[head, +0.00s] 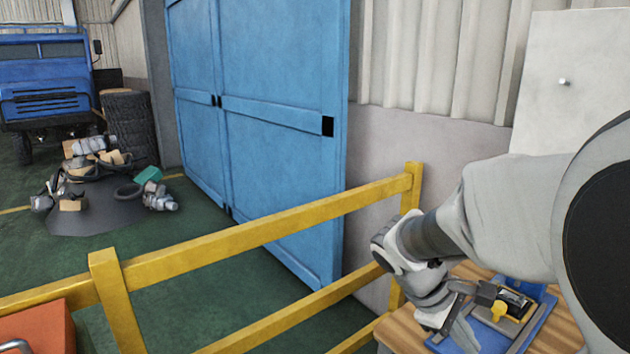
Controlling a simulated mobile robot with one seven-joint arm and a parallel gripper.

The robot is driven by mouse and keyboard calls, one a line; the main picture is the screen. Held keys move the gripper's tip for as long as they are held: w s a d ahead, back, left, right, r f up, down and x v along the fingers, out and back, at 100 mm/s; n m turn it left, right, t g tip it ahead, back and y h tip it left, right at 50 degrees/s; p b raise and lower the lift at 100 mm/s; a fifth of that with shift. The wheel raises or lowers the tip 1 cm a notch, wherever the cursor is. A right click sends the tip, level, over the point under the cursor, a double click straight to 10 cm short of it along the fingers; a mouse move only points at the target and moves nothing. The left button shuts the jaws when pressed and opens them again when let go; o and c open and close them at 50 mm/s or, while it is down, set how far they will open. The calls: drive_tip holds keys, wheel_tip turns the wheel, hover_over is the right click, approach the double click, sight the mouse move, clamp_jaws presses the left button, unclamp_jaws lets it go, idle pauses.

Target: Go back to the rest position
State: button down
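My arm reaches in from the right edge, and its wrist bends down over a wooden work surface (405,331). My gripper (463,310) is low at the lower right, just left of a yellow and black part (511,304) on a blue fixture (537,326). Its fingers are small and partly merge with the fixture, so I cannot tell whether they are open or shut, or whether they touch the part.
A yellow railing (240,237) crosses in front, beside the work surface. An orange box (42,329) is at the lower left. Beyond are a blue door (270,90), a pile of parts (95,180) on a dark mat, and a blue truck (45,85). Green floor lies open between.

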drive_tip(key=s+a+r+m+t+y+p, duration=0.5)
drive_tip(key=s+a+r+m+t+y, duration=0.1)
drive_tip(key=s+a+r, duration=0.4)
wheel_tip(320, 180, up, 3)
drive_tip(key=shift+s+a+f+m+y, duration=0.1)
drive_tip(key=shift+s+a+m+y, duration=0.15)
drive_tip(key=shift+s+m+y, duration=0.7)
drive_tip(key=shift+w+m+h, duration=0.25)
drive_tip(key=shift+w+h, duration=0.1)
